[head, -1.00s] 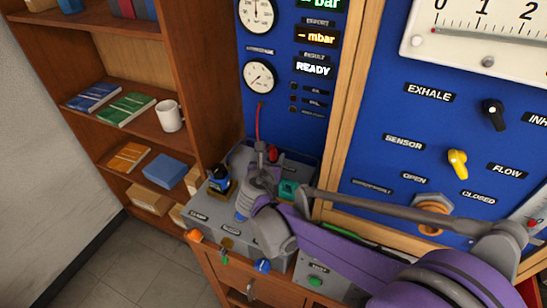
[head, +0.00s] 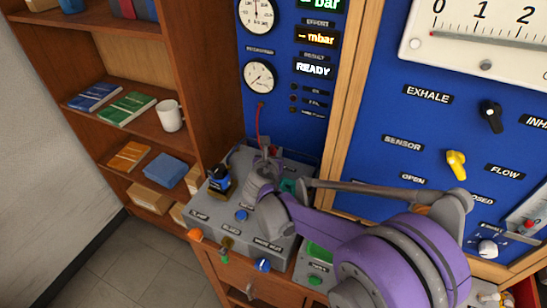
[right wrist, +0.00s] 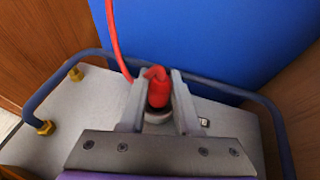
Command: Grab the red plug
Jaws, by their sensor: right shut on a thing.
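The red plug (right wrist: 158,90) stands upright between the two fingers of my right gripper (right wrist: 158,104) in the right wrist view. The fingers are shut on it, and a light ring shows just below it. A red cable (right wrist: 113,40) is beside it, and in the head view the cable (head: 259,122) hangs down from the blue panel. In the head view my right gripper (head: 266,160) is over the grey bench box, and it mostly hides the plug. My left gripper is not in view.
The grey box (head: 215,208) carries a black-and-blue part (head: 219,180), a teal part (head: 288,185) and a blue knob (head: 241,215). A blue rail (right wrist: 48,100) runs around the box top. The blue panel (head: 400,110) rises behind. A bookshelf with a white mug (head: 170,116) stands left.

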